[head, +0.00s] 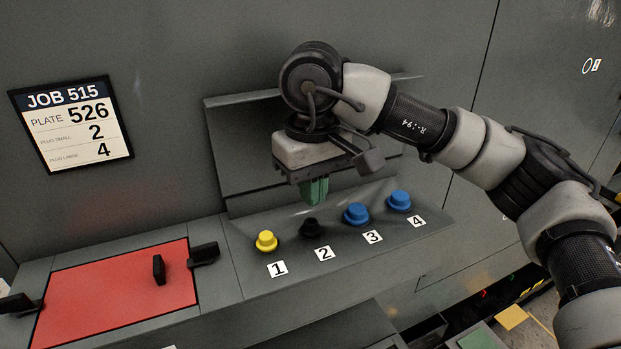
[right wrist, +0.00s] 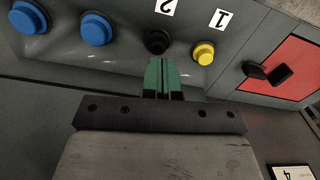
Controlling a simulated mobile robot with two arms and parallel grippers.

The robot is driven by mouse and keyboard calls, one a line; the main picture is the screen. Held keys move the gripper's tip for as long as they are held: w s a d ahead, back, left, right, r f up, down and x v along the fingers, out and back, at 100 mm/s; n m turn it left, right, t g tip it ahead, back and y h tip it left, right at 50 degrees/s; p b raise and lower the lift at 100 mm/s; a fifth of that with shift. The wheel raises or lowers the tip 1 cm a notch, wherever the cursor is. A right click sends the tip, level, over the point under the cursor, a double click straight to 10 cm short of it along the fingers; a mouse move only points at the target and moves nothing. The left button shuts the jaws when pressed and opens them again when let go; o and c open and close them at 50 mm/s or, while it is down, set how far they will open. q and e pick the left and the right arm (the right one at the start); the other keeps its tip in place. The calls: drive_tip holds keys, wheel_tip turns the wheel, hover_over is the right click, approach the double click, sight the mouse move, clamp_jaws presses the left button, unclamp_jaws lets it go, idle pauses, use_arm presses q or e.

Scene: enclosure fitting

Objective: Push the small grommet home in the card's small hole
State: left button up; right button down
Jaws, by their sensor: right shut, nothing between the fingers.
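The job card (head: 72,124) on the back wall reads JOB 515, plate 526, plug small 2, plug large 4. A small black grommet (head: 311,228) sits at the position labelled 2 on the sloped panel. It also shows in the right wrist view (right wrist: 158,41); how deep it sits I cannot tell. My right gripper (head: 314,202) is shut and empty, its green fingers pointing down just above the black grommet. In the right wrist view the fingertips (right wrist: 161,62) appear close to its edge; contact is not clear. My left gripper is not in view.
A yellow plug (head: 266,241) stands at 1, and blue plugs stand at 3 (head: 357,213) and 4 (head: 400,200), close beside the fingers' spot. A red plate (head: 110,295) with a black handle and black latches lies at the left. A ledge rises behind the panel.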

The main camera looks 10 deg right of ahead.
sight(311, 221)
drive_tip(key=f, duration=0.1)
drive_tip(key=f+b, duration=0.1)
drive_tip(key=f, duration=0.1)
drive_tip(key=shift+w, duration=0.4)
drive_tip(key=shift+w+f, duration=0.1)
drive_tip(key=shift+f, duration=0.55)
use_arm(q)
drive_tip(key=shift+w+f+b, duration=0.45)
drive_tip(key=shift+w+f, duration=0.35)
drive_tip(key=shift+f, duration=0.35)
use_arm(e)
drive_tip(key=shift+f, duration=0.2)
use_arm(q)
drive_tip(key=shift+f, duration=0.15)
use_arm(e)
drive_tip(key=shift+f, duration=0.1)
